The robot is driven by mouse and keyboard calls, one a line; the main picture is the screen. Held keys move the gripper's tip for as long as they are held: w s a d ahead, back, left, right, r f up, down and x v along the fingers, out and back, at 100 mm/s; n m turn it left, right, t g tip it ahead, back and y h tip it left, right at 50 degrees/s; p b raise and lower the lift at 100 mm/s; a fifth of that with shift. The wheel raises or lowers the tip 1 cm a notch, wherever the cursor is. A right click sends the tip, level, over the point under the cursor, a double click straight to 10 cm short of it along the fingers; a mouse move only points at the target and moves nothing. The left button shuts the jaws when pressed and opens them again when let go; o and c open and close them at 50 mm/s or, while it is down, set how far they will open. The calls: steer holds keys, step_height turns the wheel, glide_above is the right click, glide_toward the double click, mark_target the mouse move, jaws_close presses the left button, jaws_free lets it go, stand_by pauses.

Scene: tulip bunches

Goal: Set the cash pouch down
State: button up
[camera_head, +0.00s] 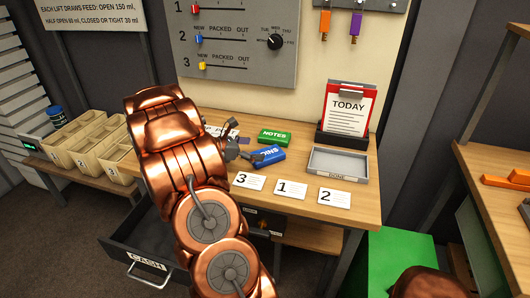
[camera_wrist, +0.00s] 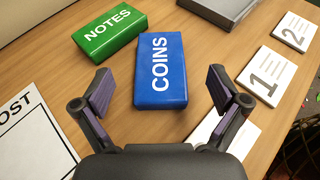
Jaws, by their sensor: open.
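A blue pouch marked COINS (camera_head: 268,156) lies flat on the wooden desk; it also shows in the wrist view (camera_wrist: 160,70). A green pouch marked NOTES (camera_head: 274,137) lies just behind it, also in the wrist view (camera_wrist: 109,38). My gripper (camera_head: 241,145) is low over the desk at the left end of the blue pouch. In the wrist view my gripper (camera_wrist: 161,92) is open, with a finger on each side of the blue pouch's near end and visible gaps between. An open drawer labelled CASH (camera_head: 147,262) is below the desk's left side.
Cards 3 (camera_head: 249,181), 1 (camera_head: 291,188) and 2 (camera_head: 333,197) lie along the desk's front edge. A grey tray (camera_head: 338,180) and a TODAY clipboard (camera_head: 349,110) stand at the right. A card reading POST (camera_wrist: 28,130) lies left of my gripper in the wrist view.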

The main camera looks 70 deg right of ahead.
steer(key=v, duration=0.3)
steer(key=shift+w+a, duration=0.15)
steer(key=shift+w+a+r, duration=0.2)
steer(key=shift+a+r, duration=0.1)
steer(key=shift+a, duration=0.05)
steer(key=s+a+r+m+t+y, duration=0.1)
steer(key=s+a+m+t+y, duration=0.1)
steer(key=a, duration=1.4)
steer(key=s+a+r+m+t+y, duration=0.1)
steer(key=s+a+m+y, duration=0.3)
steer(key=a, duration=1.2)
steer(key=s+a+r+m+t+y, duration=0.1)
steer(key=s+a+m+t+y, duration=0.2)
steer(key=a, duration=1.4)
steer(key=s+m+y, duration=0.1)
steer(key=s, duration=0.1)
steer(key=shift+s+r+t+y, duration=0.3)
steer(key=shift+s+t, duration=0.1)
step_height(320, 180, up, 6)
steer(key=p, duration=0.5)
steer(key=shift+f, duration=0.2)
